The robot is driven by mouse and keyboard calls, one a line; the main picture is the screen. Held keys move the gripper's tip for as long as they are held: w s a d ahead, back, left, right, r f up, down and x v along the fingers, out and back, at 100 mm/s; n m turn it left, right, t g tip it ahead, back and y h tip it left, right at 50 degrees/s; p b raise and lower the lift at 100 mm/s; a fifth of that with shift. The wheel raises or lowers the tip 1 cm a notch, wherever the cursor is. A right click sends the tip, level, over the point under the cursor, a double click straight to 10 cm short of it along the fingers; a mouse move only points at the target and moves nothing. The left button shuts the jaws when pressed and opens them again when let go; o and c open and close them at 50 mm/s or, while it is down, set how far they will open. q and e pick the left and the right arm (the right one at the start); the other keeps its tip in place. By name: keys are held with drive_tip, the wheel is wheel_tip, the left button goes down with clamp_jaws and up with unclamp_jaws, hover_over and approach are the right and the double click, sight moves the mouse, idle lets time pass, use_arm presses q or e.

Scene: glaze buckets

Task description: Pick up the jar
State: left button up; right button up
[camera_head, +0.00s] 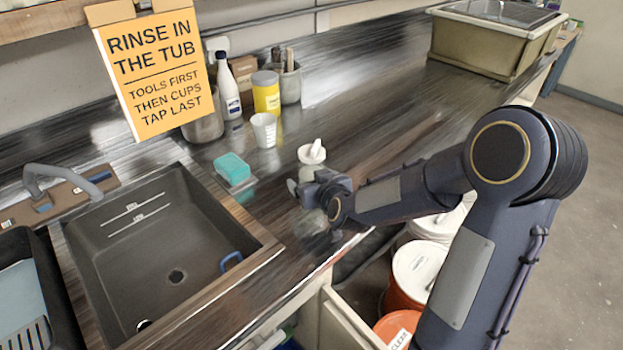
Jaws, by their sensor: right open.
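The fingers are partly hidden by the wrist. My left gripper is not in view.
Near the jar stand a white bottle (228,88), a tool pot (290,84), a metal pot (203,122) and a white cup (264,130). A teal sponge (232,168) lies beside the sink (165,250). Buckets (418,270) stand below the counter.

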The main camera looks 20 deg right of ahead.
drive_tip(key=shift+w+f, duration=0.2)
drive_tip(key=shift+w, duration=0.2)
drive_tip(key=c, duration=1.2)
drive_tip(key=shift+r, duration=0.1)
drive_tip(key=shift+c, duration=0.9)
drive_tip(key=shift+r, duration=0.1)
